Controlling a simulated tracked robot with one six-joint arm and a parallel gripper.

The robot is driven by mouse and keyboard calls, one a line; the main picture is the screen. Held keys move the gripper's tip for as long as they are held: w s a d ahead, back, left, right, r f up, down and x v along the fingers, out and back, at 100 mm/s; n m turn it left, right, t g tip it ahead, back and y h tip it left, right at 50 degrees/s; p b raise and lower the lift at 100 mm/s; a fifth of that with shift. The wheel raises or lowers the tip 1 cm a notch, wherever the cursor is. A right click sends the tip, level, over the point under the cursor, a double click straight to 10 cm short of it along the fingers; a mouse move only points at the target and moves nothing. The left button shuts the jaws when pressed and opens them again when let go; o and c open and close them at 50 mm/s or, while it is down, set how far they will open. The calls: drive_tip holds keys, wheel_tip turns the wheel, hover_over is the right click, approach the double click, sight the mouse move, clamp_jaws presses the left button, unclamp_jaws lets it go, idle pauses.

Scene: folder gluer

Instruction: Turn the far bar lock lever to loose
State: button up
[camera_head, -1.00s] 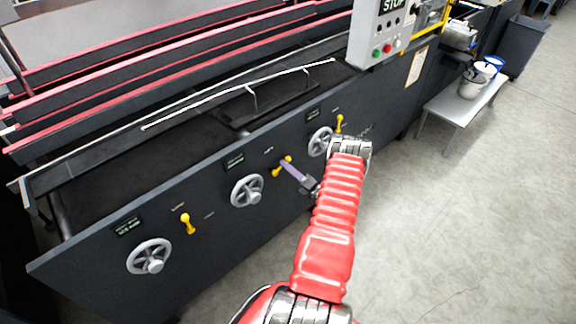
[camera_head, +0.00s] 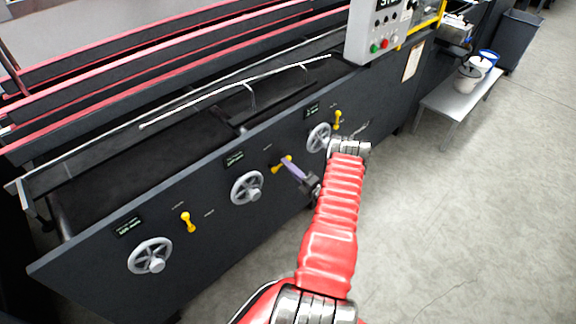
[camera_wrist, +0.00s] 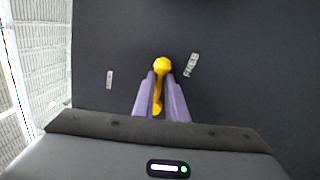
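Three yellow lock levers stand on the dark machine side: a near one (camera_head: 187,222), a middle one (camera_head: 275,169) and a far one (camera_head: 338,119). My gripper (camera_head: 290,166), with purple fingers, is at the middle lever, not at the farthest one. In the wrist view the fingers of my gripper (camera_wrist: 161,82) stand apart, one on each side of the yellow lever (camera_wrist: 161,65). Narrow gaps seem to show between the lever and the fingers. Small white labels flank it, one on the right (camera_wrist: 191,65) and one on the left (camera_wrist: 109,79); their words are hard to read.
Grey handwheels sit beside the levers, near (camera_head: 150,257), middle (camera_head: 247,188) and far (camera_head: 319,138). A control box (camera_head: 375,30) stands above at the back. A low bench (camera_head: 452,105) with buckets stands at right.

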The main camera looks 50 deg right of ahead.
drive_tip(key=o, duration=0.4)
drive_tip(key=shift+r, duration=0.1)
drive_tip(key=v, duration=1.4)
drive_tip(key=shift+w, duration=0.1)
idle(0.3)
